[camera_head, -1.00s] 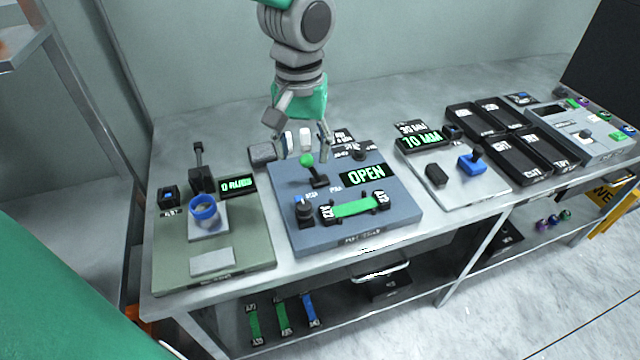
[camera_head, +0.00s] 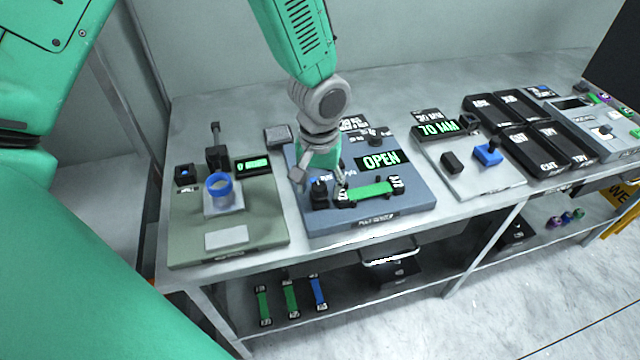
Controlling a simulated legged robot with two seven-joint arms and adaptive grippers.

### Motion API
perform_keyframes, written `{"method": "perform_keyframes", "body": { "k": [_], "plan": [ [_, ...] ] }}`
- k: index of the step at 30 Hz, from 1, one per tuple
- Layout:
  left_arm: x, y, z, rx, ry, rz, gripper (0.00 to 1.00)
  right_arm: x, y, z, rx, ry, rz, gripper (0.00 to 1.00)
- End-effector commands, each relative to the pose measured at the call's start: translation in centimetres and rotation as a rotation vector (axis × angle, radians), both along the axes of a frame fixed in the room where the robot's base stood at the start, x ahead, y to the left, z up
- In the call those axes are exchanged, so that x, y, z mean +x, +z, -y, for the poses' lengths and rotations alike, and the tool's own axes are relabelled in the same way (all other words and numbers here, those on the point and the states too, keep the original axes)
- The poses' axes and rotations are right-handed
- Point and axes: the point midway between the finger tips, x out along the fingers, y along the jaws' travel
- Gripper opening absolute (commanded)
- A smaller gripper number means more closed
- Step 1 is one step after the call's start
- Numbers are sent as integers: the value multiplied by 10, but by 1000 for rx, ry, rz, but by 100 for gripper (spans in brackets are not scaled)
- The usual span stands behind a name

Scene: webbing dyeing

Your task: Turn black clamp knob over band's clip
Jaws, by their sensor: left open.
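A green band (camera_head: 370,191) lies across the front of the blue-grey station (camera_head: 395,211), with a dark clip at each end. The black clamp knob (camera_head: 319,195) stands just left of the band's left clip (camera_head: 343,195). My left gripper (camera_head: 322,187) points down over the knob, open, with one finger on its left and the other on its right near the left clip. Whether the fingers touch the knob I cannot tell. The display (camera_head: 381,160) reads OPEN. The green-tipped lever is hidden behind my gripper and wrist. My right gripper is not in view.
A green-grey station (camera_head: 262,231) with a blue ring (camera_head: 219,187) stands on the left. A light station (camera_head: 478,182) with a blue knob (camera_head: 488,153) and black trays (camera_head: 545,147) are on the right. Spare bands (camera_head: 290,298) lie on the lower shelf.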

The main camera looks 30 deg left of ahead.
Motion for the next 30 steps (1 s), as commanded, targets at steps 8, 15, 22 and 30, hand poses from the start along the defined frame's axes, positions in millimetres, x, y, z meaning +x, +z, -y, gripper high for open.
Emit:
{"method": "perform_keyframes", "body": {
  "k": [8, 15, 22, 30],
  "plan": [
    [0, 1, 0, 0, 0, 1, 16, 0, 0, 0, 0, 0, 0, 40],
    [0, 1, 0, 0, -2, 0, 0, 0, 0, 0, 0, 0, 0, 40],
    [0, 2, 0, 0, -50, 0, 0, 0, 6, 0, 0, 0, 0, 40],
    [1, 3, 0, 0, -226, 0, 0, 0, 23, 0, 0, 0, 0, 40]
  ]
}}
